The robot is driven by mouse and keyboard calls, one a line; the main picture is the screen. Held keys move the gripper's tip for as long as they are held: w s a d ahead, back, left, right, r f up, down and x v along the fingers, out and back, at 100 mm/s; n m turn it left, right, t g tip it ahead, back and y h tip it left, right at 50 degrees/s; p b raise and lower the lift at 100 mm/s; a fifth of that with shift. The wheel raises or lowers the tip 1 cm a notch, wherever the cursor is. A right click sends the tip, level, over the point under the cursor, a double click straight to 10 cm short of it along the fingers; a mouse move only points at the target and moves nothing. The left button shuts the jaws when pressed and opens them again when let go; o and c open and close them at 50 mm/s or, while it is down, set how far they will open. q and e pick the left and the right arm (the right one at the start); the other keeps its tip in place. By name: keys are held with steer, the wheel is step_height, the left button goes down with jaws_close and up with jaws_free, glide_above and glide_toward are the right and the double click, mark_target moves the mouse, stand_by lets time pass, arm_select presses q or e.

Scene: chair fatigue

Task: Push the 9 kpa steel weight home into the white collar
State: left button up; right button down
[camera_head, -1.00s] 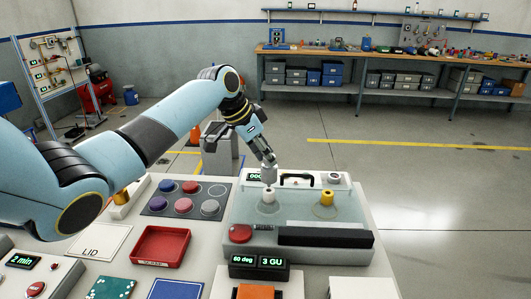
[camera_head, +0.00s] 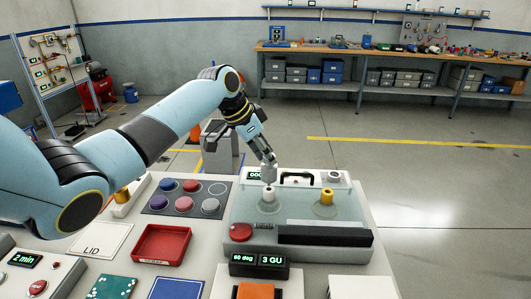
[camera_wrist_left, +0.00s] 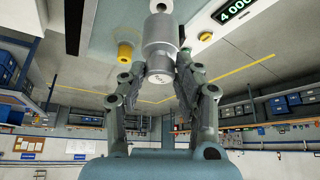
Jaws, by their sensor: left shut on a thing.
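My left gripper (camera_head: 268,161) is shut on the steel weight (camera_head: 268,174), a grey cylinder. It holds the weight upright, directly above the white collar (camera_head: 268,194) on the clear-lidded machine (camera_head: 300,212). In the head view the weight's lower end is at the collar's top; I cannot tell how deep it sits. In the left wrist view the weight (camera_wrist_left: 160,52) is between the fingers, with the white collar (camera_wrist_left: 160,6) just beyond its far end. My right gripper is not in view.
A yellow collar (camera_head: 327,196) stands right of the white one. A black handle (camera_head: 297,177) arches behind them. A red button (camera_head: 241,232) and a dark bar (camera_head: 326,236) are in front. A red tray (camera_head: 161,244) and a pad of coloured discs (camera_head: 184,199) lie left.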

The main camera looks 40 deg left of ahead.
mark_target(265, 166)
arm_select(q)
steer(key=shift+r+p, duration=0.15)
steer(key=shift+p, duration=0.15)
stand_by(0.5)
steer(key=shift+f+b, duration=0.9)
steer(key=shift+f, duration=0.9)
steer(key=o, duration=1.1)
steer(key=shift+o, duration=0.3)
steer(key=shift+f, duration=0.1)
steer(key=v, duration=1.2)
